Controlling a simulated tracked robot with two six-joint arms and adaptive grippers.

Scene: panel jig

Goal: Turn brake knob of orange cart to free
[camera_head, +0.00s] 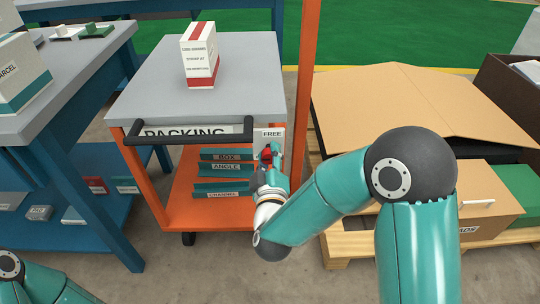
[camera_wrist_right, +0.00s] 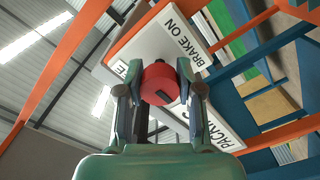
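The orange cart (camera_head: 160,190) has a grey top and a black handle. A white plate on its right front post carries a FREE label (camera_head: 272,134). The red brake knob (camera_head: 266,153) sits just below that label, partly hidden by my right gripper (camera_head: 270,158). In the right wrist view the knob (camera_wrist_right: 160,82) is between the two fingertips of my right gripper (camera_wrist_right: 159,78), which appear to touch its sides. A BRAKE ON label (camera_wrist_right: 187,38) shows beside it; the other label is mostly hidden. The knob's setting is hard to tell. My left gripper is out of view.
A red-striped white box (camera_head: 199,55) stands on the cart top. A blue bench (camera_head: 75,75) with a parcel stands close on the left. A pallet (camera_head: 350,245) with cardboard boxes lies on the right. Bare floor shows in front of the cart.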

